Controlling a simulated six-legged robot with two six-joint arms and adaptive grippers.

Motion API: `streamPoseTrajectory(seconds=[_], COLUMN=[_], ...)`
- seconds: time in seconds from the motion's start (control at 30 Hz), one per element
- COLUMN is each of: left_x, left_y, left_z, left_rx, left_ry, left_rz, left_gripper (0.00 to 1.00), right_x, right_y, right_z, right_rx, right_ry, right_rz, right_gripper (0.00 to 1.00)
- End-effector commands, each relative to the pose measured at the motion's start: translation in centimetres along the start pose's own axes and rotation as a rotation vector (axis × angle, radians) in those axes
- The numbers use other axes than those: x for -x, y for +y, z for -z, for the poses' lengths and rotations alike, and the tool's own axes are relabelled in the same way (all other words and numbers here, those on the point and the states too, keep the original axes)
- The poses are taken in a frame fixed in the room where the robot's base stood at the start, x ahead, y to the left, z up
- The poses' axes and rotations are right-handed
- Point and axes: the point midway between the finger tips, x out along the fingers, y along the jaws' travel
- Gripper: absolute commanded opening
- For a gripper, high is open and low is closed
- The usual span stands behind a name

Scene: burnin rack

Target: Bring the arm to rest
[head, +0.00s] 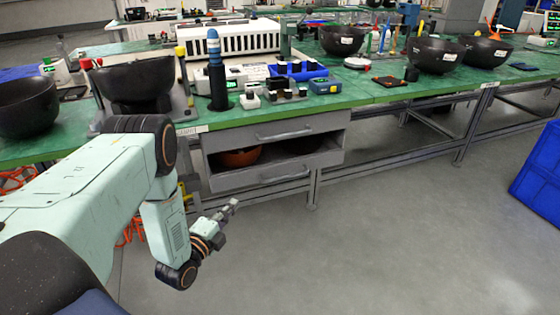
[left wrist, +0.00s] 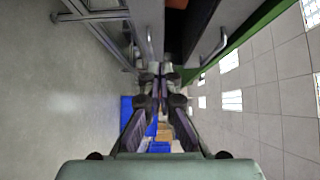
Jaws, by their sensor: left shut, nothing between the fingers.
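My left arm comes in from the left in the head view and bends down in front of the bench. My left gripper (head: 228,211) is beside the drawer unit, below the bench top and above the floor. In the left wrist view the two fingers of the left gripper (left wrist: 160,72) meet at their tips, shut with nothing between them. My right gripper shows in neither view.
The green bench (head: 350,98) carries black bowls (head: 438,54), a blue-banded cylinder (head: 216,72) and small devices. Under it, an open drawer unit (head: 275,155) holds an orange bowl (head: 238,157). A blue crate (head: 540,175) stands at right. The floor in front is clear.

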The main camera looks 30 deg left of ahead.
Motion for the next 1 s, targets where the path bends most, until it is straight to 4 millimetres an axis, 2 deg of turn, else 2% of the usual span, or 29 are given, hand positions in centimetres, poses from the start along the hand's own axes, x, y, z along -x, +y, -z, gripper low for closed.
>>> streamPoseTrajectory(seconds=[0.17,0.27,0.37,0.47,0.6,0.67,0.77,0.87,1.0], left_x=[0.1,0.2,0.5,2.5,6.7,9.0,13.6,19.2,27.2], left_y=[0.0,0.3,2.0,5.3,9.8,11.2,12.8,13.2,11.3], left_z=[0.1,0.1,-0.1,0.1,2.7,4.4,7.6,11.0,14.6], left_rx=[0.006,0.068,0.220,0.447,0.772,0.903,1.101,1.252,1.340], left_ry=[0.000,0.000,-0.024,-0.104,-0.259,-0.342,-0.515,-0.726,-1.036], left_rz=[0.000,-0.014,-0.089,-0.238,-0.470,-0.573,-0.742,-0.906,-1.082], left_gripper=[0.00,0.00,0.00,0.00,0.00,0.00,0.00,0.00,0.00], right_x=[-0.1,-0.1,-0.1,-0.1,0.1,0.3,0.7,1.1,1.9], right_y=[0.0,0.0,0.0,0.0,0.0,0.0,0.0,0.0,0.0], right_z=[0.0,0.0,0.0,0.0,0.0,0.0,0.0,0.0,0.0], right_rx=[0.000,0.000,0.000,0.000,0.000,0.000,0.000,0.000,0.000], right_ry=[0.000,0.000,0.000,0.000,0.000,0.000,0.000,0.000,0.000], right_rz=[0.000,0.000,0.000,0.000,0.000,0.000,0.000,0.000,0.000], right_gripper=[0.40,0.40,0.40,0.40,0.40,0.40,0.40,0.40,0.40])
